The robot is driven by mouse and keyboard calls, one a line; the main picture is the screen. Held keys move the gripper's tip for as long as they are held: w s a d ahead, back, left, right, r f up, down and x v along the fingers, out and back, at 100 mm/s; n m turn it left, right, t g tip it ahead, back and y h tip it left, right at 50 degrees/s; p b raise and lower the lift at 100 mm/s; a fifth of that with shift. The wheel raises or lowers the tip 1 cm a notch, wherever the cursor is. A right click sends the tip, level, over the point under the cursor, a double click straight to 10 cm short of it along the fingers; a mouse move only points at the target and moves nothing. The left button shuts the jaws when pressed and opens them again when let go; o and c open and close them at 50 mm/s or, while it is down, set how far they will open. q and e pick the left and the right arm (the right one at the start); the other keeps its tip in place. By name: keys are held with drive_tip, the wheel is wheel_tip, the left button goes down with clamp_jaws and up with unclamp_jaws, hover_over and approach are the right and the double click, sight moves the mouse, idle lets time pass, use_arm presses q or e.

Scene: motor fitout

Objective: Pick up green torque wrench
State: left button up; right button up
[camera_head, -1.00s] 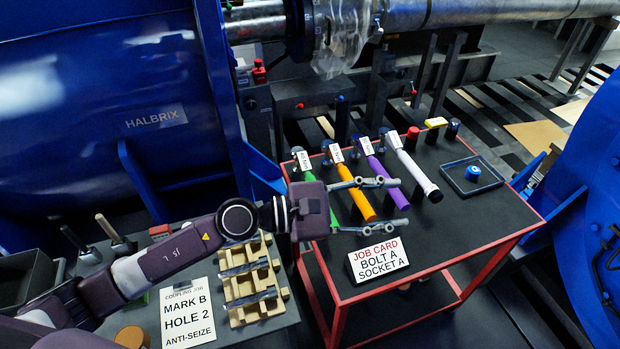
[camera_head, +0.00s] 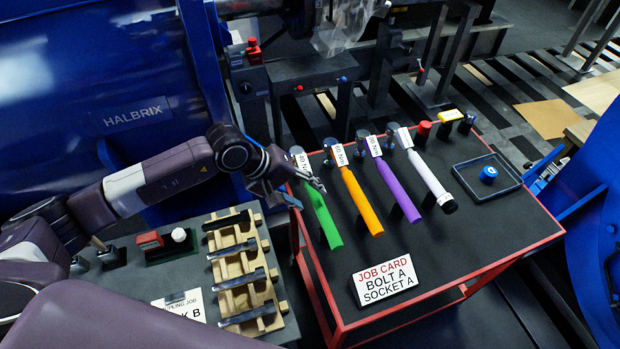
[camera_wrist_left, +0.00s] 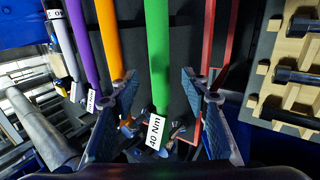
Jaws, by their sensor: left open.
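The green torque wrench (camera_head: 322,216) lies at the left end of a row of wrenches on the red-edged black table, its handle towards the front. My left gripper (camera_head: 306,191) is open at the head end of this wrench. In the left wrist view the green wrench (camera_wrist_left: 157,40) runs between the two spread fingers of my left gripper (camera_wrist_left: 158,82), with clear gaps on both sides. Its white tag (camera_wrist_left: 156,132) reads 40 Nm. I cannot tell how far the fingers are above the table. My right gripper is not in view.
Orange (camera_head: 361,203), purple (camera_head: 398,190) and white (camera_head: 432,181) wrenches lie to the right of the green one. A job card (camera_head: 384,280) stands at the table front, and a black tray (camera_head: 512,186) lies at right. A wooden rack (camera_head: 262,285) stands on the left bench.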

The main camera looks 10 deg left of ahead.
sight(314, 199)
use_arm(q)
drive_tip(key=shift+w+d+f+p, duration=0.1)
drive_tip(key=shift+d+f+p, duration=0.4)
drive_tip(key=shift+w+d+f+p, duration=0.3)
drive_tip(key=shift+f+p, duration=0.15)
drive_tip(key=shift+f, duration=0.1)
drive_tip(key=shift+a+p+x, duration=0.2)
drive_tip(key=shift+p+x, duration=0.15)
drive_tip(key=shift+x, duration=0.8)
drive_tip(key=shift+w+d+f, duration=0.15)
drive_tip(key=shift+w+f, duration=0.05)
drive_tip(key=shift+f, duration=0.3)
drive_tip(key=shift+c, duration=0.8)
drive_tip(key=c, duration=0.8)
clamp_jaws()
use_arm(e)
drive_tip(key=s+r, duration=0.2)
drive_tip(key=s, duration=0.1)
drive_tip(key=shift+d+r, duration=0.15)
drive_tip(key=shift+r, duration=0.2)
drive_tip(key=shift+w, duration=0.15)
